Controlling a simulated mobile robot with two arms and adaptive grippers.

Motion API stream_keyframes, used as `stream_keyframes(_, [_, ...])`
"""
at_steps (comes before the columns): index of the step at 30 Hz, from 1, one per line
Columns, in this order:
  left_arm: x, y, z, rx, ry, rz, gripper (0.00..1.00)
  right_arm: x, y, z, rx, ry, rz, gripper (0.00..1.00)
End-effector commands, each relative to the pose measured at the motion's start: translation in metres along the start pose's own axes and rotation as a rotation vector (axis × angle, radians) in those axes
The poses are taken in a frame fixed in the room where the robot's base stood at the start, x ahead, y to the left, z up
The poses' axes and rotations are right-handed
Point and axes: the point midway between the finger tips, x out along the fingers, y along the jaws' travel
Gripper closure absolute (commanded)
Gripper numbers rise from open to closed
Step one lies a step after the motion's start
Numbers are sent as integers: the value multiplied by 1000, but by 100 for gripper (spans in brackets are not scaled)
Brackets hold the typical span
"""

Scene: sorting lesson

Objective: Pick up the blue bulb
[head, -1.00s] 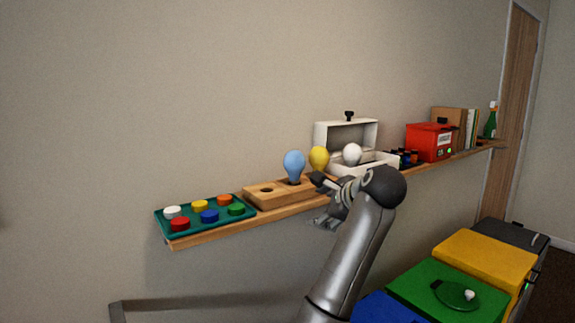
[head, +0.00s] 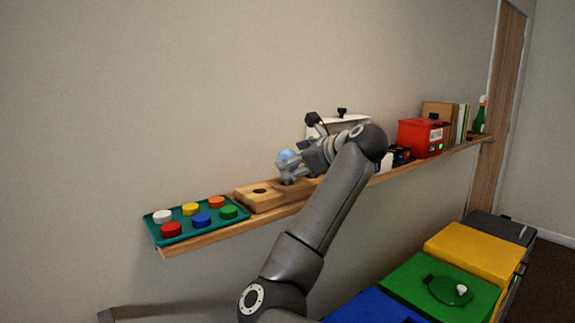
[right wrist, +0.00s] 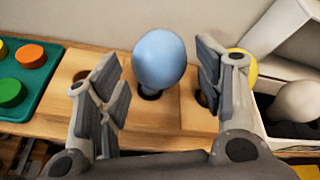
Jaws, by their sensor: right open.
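The blue bulb (right wrist: 159,58) stands upright in a hole of the wooden block (right wrist: 150,112). In the right wrist view it is between the two spread fingers of my right gripper (right wrist: 158,85), with a gap on each side. In the head view the gripper (head: 288,168) partly covers the blue bulb (head: 287,155). The right gripper is open and empty. The yellow bulb (right wrist: 243,64) shows behind the right finger in the right wrist view; my arm hides it in the head view. My left gripper is not in view.
A teal tray (head: 243,213) with several coloured pegs lies left of the wooden block. The white bulb (right wrist: 297,101) sits in an open white box (right wrist: 290,128) at right. A red box (head: 424,138) stands farther along the shelf (head: 205,239). Coloured bins (head: 480,257) stand below.

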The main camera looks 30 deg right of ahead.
Motion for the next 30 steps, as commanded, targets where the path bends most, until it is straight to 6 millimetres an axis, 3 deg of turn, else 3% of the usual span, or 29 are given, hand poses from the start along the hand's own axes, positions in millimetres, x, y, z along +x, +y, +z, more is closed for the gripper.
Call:
stream_keyframes(9, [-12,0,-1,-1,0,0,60,41,2,-4,0,0,1,38])
stream_keyframes(16, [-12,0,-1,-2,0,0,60,43,2,-4,0,0,1,38])
stream_keyframes(23, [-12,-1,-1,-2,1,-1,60,42,2,-4,0,0,0,64])
stream_keyframes(30, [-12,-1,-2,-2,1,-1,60,42,2,-4,-1,1,0,64])
